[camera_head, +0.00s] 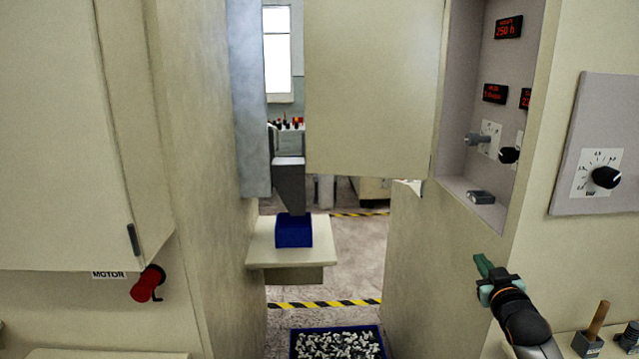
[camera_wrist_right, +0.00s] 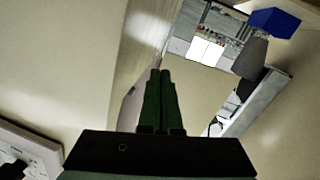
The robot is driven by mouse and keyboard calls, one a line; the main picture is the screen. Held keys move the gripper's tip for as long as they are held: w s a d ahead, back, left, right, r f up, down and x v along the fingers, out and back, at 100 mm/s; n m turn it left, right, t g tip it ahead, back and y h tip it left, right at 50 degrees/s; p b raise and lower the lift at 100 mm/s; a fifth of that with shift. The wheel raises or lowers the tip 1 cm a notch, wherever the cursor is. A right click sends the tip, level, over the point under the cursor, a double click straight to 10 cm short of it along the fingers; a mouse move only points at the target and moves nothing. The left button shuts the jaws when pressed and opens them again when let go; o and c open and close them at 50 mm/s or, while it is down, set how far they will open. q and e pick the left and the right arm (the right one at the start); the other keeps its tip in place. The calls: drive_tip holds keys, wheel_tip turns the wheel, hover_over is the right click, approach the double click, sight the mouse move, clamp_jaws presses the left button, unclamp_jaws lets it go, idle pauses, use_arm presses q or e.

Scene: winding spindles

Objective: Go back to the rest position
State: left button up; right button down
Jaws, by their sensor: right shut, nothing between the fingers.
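My right gripper (camera_head: 483,266) is at the lower right of the head view, in front of the beige cabinet wall below the recessed control panel. Its green fingers also show in the right wrist view (camera_wrist_right: 159,84), closed together with nothing between them. It touches no object that I can see. My left gripper is not in either view.
A control panel with a black knob (camera_head: 606,177) is at the right. A red handle (camera_head: 148,284) sticks out at the left. A blue box (camera_head: 294,231) stands on a ledge in the gap. A tray of pale pieces (camera_head: 337,328) is below. A wooden-handled tool (camera_head: 597,320) stands near my right arm.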

drive_tip(key=s+a+f+n+g+y, duration=0.1)
drive_tip(key=s+a+f, duration=0.2)
drive_tip(key=s+f, duration=0.3)
drive_tip(key=s+a+f+g, duration=0.1)
drive_tip(key=s+a+f, duration=0.2)
drive_tip(key=f, duration=0.5)
drive_tip(key=s+a+f+n+g+y, duration=0.1)
drive_tip(key=s+a+f+g, duration=0.1)
drive_tip(key=s+a+f, duration=0.4)
drive_tip(key=s+a+f+g, duration=0.1)
drive_tip(key=s+f, duration=0.3)
drive_tip(key=s, duration=0.4)
drive_tip(key=s+a+f+g+y, duration=0.1)
drive_tip(key=s+a+f, duration=0.3)
drive_tip(key=s, duration=0.5)
drive_tip(key=s+a+f+m+g+y, duration=0.1)
drive_tip(key=s+f, duration=0.3)
drive_tip(key=s, duration=0.5)
drive_tip(key=shift+a+f+g, duration=0.4)
drive_tip(key=shift+a+g, duration=0.2)
drive_tip(key=shift+a, duration=0.15)
